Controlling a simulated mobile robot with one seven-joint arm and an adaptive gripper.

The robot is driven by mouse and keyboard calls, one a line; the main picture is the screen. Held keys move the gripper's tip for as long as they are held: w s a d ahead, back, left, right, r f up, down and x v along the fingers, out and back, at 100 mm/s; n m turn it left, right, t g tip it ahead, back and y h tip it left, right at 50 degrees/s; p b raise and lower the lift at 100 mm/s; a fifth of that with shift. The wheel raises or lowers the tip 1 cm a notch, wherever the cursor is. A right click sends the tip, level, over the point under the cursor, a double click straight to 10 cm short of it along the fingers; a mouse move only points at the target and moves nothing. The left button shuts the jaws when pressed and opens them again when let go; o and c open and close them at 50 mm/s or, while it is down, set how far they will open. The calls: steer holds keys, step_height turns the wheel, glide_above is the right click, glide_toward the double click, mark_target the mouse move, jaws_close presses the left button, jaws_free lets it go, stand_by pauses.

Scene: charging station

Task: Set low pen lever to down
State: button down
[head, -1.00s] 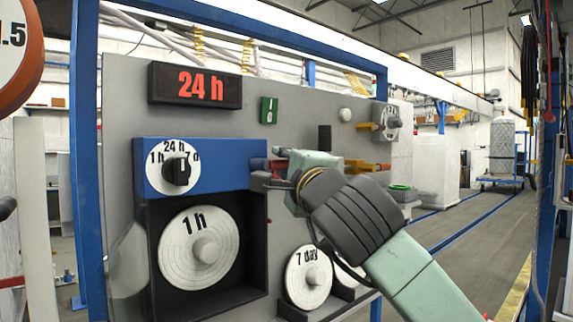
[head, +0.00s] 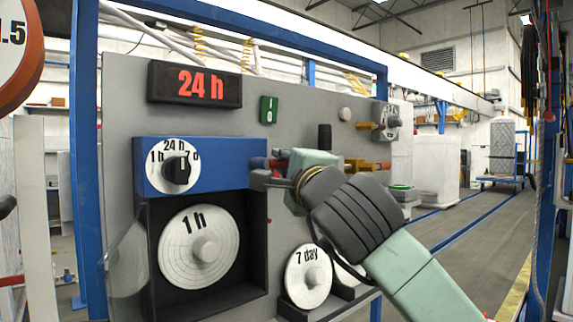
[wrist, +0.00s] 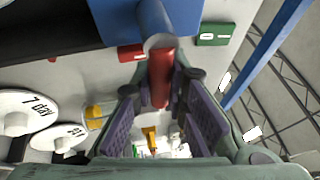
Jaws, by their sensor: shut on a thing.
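In the head view, my gripper (head: 268,180) is at the right edge of the blue housing (head: 215,180), shut on this lever (head: 259,163). The fingers partly hide the lever there. I cannot tell its exact set position.
A dial (head: 173,165) with a black knob and a large 1 h chart disc (head: 199,247) are on the left. A 7 day disc (head: 308,277) is below my arm. A red and yellow handle (head: 367,165) stands right of my gripper. A green switch (head: 268,110) is above.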

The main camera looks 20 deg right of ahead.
steer(key=shift+f, duration=0.15)
steer(key=m+b, duration=0.1)
steer(key=b, duration=0.1)
steer(key=f+m+g+b, duration=0.1)
steer(key=m+b, duration=0.1)
steer(key=shift+a+f+m+h, duration=0.1)
steer(key=shift+a+m+h, duration=0.05)
steer(key=shift+m+h, duration=0.15)
steer(key=shift+s+a+f+m+g+b, duration=0.2)
steer(key=shift+m+g+b, duration=0.35)
steer(key=shift+m, duration=0.4)
steer(key=shift+w+a+f+m+g+b, duration=0.1)
steer(key=shift+f+m+g+b, duration=0.2)
steer(key=shift+m+g+b, duration=0.45)
steer(key=shift+m, duration=0.3)
steer(key=c, duration=1.6)
jaws_free()
steer(key=shift+o, duration=0.2)
steer(key=shift+s, duration=0.15)
steer(key=s+a+r, duration=0.1)
steer(key=s, duration=1)
steer(key=shift+s+r, duration=0.15)
steer(key=shift+s, duration=0.2)
